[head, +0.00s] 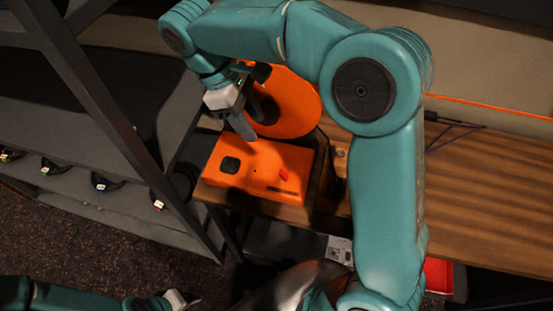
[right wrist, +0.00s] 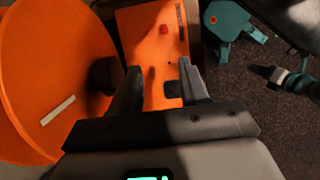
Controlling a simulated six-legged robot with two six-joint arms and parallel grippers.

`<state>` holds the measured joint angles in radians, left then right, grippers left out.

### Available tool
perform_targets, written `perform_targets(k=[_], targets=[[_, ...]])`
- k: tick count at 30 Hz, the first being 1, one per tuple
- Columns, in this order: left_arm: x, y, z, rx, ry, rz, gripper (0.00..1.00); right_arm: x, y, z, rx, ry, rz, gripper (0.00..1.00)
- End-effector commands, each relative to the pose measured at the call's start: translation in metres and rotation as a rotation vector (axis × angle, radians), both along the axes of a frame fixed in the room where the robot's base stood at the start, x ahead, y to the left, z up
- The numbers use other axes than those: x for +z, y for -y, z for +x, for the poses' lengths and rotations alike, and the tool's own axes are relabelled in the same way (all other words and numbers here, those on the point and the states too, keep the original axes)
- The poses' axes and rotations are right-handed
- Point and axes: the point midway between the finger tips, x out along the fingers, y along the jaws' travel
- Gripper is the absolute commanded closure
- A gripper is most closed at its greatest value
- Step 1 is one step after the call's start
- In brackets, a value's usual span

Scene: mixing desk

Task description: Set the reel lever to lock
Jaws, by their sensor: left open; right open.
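An orange box (head: 262,160) sits on the wooden desk. Its top bears a small red lever (head: 283,175), a dark strip and a black square part (head: 229,165). The red lever also shows in the right wrist view (right wrist: 164,29), beyond the fingertips, near the dark strip. An orange reel disc (head: 295,105) stands behind the box. My right gripper (head: 250,138) is open and empty over the box's back edge, apart from the lever. In the right wrist view its fingers (right wrist: 160,67) straddle part of the box. My left gripper (head: 180,299) is open and low at the bottom left, away from the box.
The wooden desk (head: 470,200) runs clear to the right, with an orange cable and thin dark cables at its back. A dark metal frame post (head: 110,100) stands left of the box. Shelves with several small coloured items lie further left. A red bin (head: 438,275) is below the desk.

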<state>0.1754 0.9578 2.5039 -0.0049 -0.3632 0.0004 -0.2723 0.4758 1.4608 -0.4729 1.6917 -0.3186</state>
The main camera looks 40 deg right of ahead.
Motion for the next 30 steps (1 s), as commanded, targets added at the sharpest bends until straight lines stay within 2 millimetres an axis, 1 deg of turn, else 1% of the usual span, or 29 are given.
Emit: perform_targets(k=[5,12,18,21,24,30], targets=[[-0.004,0.0,-0.001,0.001,-0.001,0.0,0.55,-0.033,0.007,-0.015,0.0,-0.004,0.0,0.55],[-0.007,0.0,0.0,0.0,-0.001,0.0,0.55,-0.086,0.02,-0.032,-0.001,-0.006,0.001,0.55],[-0.007,0.0,0.0,0.001,-0.001,0.0,0.55,-0.122,0.03,-0.042,-0.001,-0.004,0.002,0.55],[-0.007,0.0,0.0,0.001,-0.001,0.0,0.55,-0.133,0.033,-0.044,-0.001,-0.002,0.001,0.55],[-0.007,0.0,0.0,0.001,-0.001,0.0,0.55,-0.14,0.034,-0.045,-0.001,-0.001,0.001,0.55],[-0.007,0.0,0.0,0.001,-0.001,0.0,0.55,-0.142,0.036,-0.045,0.0,0.001,0.002,0.55]])
